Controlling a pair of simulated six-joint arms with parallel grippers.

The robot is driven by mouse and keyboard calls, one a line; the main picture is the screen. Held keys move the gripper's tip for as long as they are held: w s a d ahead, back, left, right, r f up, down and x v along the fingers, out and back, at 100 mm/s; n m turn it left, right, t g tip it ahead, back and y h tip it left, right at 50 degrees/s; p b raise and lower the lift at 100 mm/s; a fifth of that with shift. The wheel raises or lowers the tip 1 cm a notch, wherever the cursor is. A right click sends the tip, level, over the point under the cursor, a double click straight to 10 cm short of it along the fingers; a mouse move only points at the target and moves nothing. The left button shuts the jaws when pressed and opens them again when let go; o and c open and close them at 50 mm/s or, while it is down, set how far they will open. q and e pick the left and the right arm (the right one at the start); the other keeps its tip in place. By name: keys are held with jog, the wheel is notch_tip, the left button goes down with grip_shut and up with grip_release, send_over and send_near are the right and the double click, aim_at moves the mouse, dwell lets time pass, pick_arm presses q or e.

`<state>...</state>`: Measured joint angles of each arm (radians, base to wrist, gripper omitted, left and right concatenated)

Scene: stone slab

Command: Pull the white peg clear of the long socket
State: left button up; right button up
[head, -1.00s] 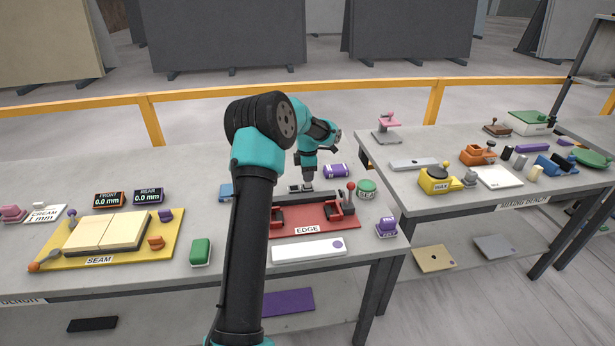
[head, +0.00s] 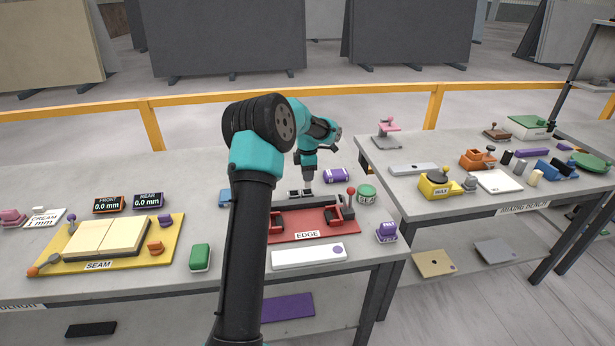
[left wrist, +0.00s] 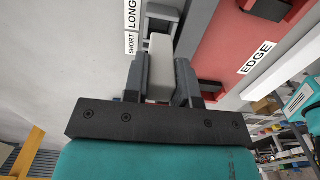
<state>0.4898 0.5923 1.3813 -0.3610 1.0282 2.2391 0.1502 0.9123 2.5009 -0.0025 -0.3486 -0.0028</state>
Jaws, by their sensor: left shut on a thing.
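My left gripper (head: 308,189) points down at the back of the red EDGE board in the head view. In the left wrist view my left gripper (left wrist: 161,85) is shut on the white peg (left wrist: 160,65), a pale block between its two dark fingers. Beyond the peg's far end is a grey socket block (left wrist: 163,12) beside a label strip (left wrist: 132,22) reading SHORT and LONG. How deep the peg sits in the long socket, or whether it is clear, I cannot tell. In the head view the peg is too small to make out. My right gripper is not in view.
The red EDGE board (head: 330,233) with its dark bar lies just in front of the gripper. A purple cylinder (head: 335,175) and a green round tin (head: 366,195) stand to the right. The yellow SEAM board (head: 160,245) lies left. A white slab (head: 300,257) lies in front.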

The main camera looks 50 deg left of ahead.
pick_arm(q)
jog(key=shift+r, duration=2.4)
jog(key=w+d+f+m, duration=0.3)
jog(key=w+d+m, duration=0.15)
jog(key=d, duration=0.65)
jog(key=w+d+f+m, duration=0.4)
jog(key=w+d, duration=0.1)
jog(key=d, duration=0.6)
jog(key=w+d+f+m, duration=0.3)
jog(key=w+d+m, duration=0.15)
jog(key=d, duration=0.75)
jog(key=s+d+f+m, duration=0.5)
jog(key=d+f+m, duration=0.3)
jog(key=d+f, duration=0.2)
jog(key=s+d+f+m, duration=0.5)
jog(key=d+f+m, duration=0.3)
jog(key=d+f, duration=0.3)
jog(key=d, duration=0.3)
jog(key=shift+s+d, duration=0.15)
jog(key=shift+s, duration=0.1)
